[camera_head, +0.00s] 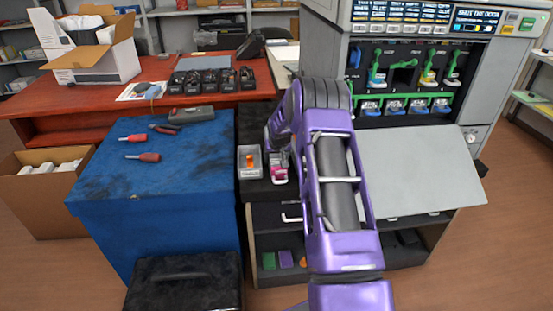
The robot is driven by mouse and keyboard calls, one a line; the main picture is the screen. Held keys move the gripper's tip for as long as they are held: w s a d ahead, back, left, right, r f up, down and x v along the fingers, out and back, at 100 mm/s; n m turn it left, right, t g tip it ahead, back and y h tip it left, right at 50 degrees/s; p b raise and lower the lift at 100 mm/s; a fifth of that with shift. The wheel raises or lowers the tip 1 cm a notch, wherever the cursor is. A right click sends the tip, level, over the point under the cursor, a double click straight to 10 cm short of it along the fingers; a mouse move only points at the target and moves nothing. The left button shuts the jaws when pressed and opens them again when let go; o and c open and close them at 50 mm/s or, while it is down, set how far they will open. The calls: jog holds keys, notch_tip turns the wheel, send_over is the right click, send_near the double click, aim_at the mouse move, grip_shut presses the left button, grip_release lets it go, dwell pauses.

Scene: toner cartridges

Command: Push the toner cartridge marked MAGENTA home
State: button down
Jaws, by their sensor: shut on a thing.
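A magenta and white piece, seemingly the MAGENTA toner cartridge (279,174), is at the dark cabinet top, just right of a small grey tray. My gripper (278,158) is at its far end, shut on it; my purple arm hides part of the fingers and of the contact. Whether the piece touches the cabinet top I cannot tell. The printer (480,85) at the right stands with its front door (415,170) folded down. Its bay shows several slots with green handles and coloured parts; a middle slot (403,77) looks dark and empty. Slot labels are too small to read.
The grey tray (250,172) holds an orange item. A blue-covered table (150,190) with screwdrivers (142,157) lies left. Several black units (212,82) stand on the red desk (60,98). A black case (185,285) is in front. My arm fills the space before the cabinet.

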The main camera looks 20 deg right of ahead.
dwell(0.3)
jog(key=shift+w+r+p, duration=0.1)
jog(key=shift+r+p, duration=1.4)
jog(key=shift+r, duration=2.1)
